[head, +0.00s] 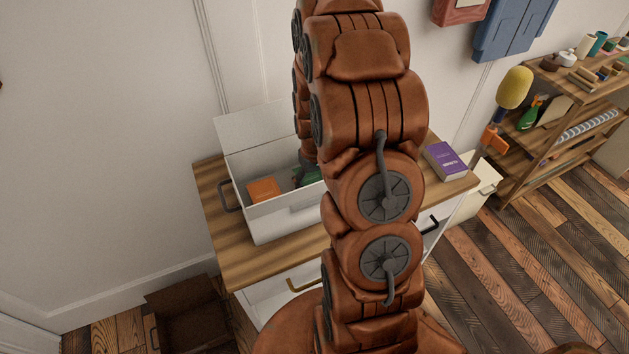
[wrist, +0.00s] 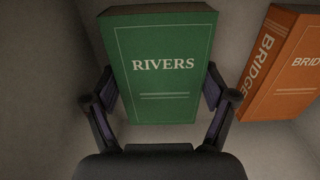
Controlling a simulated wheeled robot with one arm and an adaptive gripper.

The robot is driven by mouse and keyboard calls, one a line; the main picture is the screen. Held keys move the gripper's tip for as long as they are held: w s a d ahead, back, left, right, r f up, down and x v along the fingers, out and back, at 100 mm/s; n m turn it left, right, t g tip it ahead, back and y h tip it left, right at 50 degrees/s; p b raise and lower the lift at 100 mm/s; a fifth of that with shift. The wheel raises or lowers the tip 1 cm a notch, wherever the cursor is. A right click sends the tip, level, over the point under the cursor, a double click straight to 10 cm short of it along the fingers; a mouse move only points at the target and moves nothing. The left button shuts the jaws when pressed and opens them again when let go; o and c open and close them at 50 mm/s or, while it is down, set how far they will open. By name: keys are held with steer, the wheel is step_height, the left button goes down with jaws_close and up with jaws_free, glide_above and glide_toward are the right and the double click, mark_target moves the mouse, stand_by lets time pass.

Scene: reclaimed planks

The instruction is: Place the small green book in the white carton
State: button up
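The small green book (wrist: 162,65), lettered RIVERS, is between the two fingers of my gripper (wrist: 160,88) in the wrist view. The fingers press against its left and right sides. In the head view, a bit of the green book (head: 308,177) shows inside the white carton (head: 285,217), mostly hidden behind my arm. The carton stands on the wooden top of a white cabinet with its flap open. I cannot tell whether the book touches the carton floor. My gripper's fingers are hidden in the head view.
An orange book (head: 263,190) lies in the carton, to the right of the green one in the wrist view (wrist: 285,65). A purple book (head: 445,161) lies on the cabinet top (head: 225,240) at right. A shelf (head: 560,135) stands farther right. An open brown box (head: 190,318) sits on the floor.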

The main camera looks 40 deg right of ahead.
mark_target(314, 181)
steer(key=shift+o, duration=0.5)
steer(key=shift+r, duration=0.15)
steer(key=shift+r, duration=0.15)
step_height(314, 181, up, 12)
steer(key=b, duration=0.2)
steer(key=shift+b, duration=0.3)
